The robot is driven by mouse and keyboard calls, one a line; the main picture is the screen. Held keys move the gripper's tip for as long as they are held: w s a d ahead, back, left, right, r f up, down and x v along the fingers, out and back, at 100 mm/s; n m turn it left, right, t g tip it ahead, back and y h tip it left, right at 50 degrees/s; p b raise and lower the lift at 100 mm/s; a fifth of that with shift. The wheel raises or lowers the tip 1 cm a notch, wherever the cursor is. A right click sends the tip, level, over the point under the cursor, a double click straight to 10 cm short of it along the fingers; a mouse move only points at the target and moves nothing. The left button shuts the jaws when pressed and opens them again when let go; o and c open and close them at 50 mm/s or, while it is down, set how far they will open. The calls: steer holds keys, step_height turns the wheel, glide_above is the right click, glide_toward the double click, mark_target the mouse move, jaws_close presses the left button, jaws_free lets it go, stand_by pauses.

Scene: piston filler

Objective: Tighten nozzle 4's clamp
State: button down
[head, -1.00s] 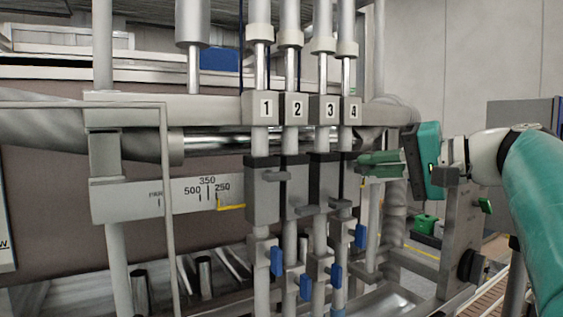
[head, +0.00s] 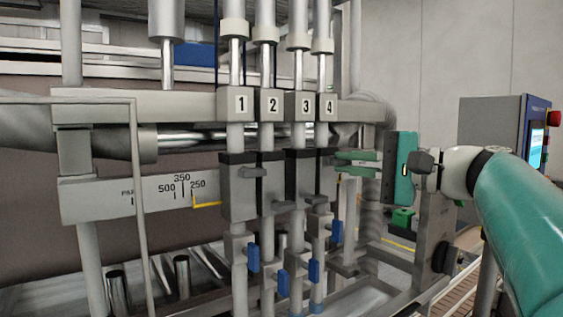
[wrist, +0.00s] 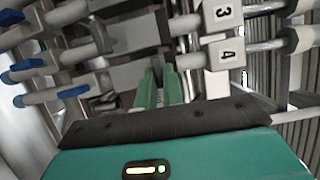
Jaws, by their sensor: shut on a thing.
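Nozzle 4 is the rightmost of the numbered nozzles, with its label 4 (head: 329,106) on the upper bar. Its clamp, a grey block with a dark top (head: 326,180), sits below the label in the head view. My gripper (head: 345,158) comes in from the right, its green fingers level with the top of this clamp. In the wrist view my fingers (wrist: 159,75) are close together at a small grey part beside nozzle 4's rod, which looks like the clamp's handle. The fingertips hide most of that part.
Nozzle 3's clamp (head: 299,180) stands close on the left. Blue-handled valves (head: 313,270) hang below the clamps. A grey upright bracket (head: 433,235) stands below my wrist. A control cabinet (head: 490,135) with a screen is farther right.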

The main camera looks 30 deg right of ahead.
steer(key=c, duration=1.6)
jaws_free()
steer(key=shift+s, duration=0.15)
steer(key=shift+o, duration=0.4)
steer(key=v, duration=1.3)
steer(key=shift+s+d, duration=0.2)
steer(key=shift+s, duration=0.05)
